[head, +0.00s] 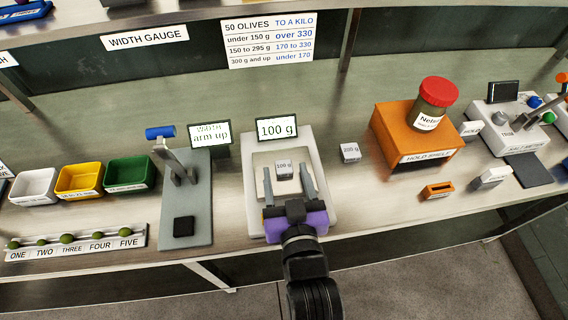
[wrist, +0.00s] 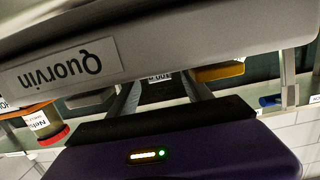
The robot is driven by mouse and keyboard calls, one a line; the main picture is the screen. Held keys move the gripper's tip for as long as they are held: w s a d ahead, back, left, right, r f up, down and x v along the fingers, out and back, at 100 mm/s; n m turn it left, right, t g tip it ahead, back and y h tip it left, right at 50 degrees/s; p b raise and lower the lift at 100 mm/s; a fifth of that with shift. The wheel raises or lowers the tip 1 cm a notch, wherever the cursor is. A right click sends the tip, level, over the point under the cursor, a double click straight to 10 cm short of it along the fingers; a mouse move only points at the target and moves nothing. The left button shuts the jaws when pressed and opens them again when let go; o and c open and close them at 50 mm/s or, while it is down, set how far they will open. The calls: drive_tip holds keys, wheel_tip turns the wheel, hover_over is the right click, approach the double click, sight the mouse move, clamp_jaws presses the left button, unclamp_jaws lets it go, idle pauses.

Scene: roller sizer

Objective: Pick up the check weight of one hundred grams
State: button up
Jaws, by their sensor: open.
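The 100 g check weight (head: 284,172) is a small pale block with a "100 g" label, resting on the plate of the white scale (head: 255,212). The scale's display (head: 277,128) reads 100 g. My purple gripper (head: 286,180) is over the scale, open, with one grey finger on each side of the weight. Gaps show between fingers and weight; I cannot tell if the tips are down at its height. In the wrist view, the gripper's fingers (wrist: 163,92) show, but the weight is not clearly seen there.
A 200 g weight (head: 350,152) stands right of the scale. Further right is an orange hold shelf (head: 412,158) bearing a red-lidded jar (head: 433,107). Left is the width gauge (head: 185,220) with its raised arm, then coloured trays (head: 128,175). A "Quorvin" panel (wrist: 70,68) looms in the wrist view.

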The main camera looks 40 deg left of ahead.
drive_tip(key=shift+w+a, duration=0.25)
drive_tip(key=shift+c, duration=0.5)
clamp_jaws()
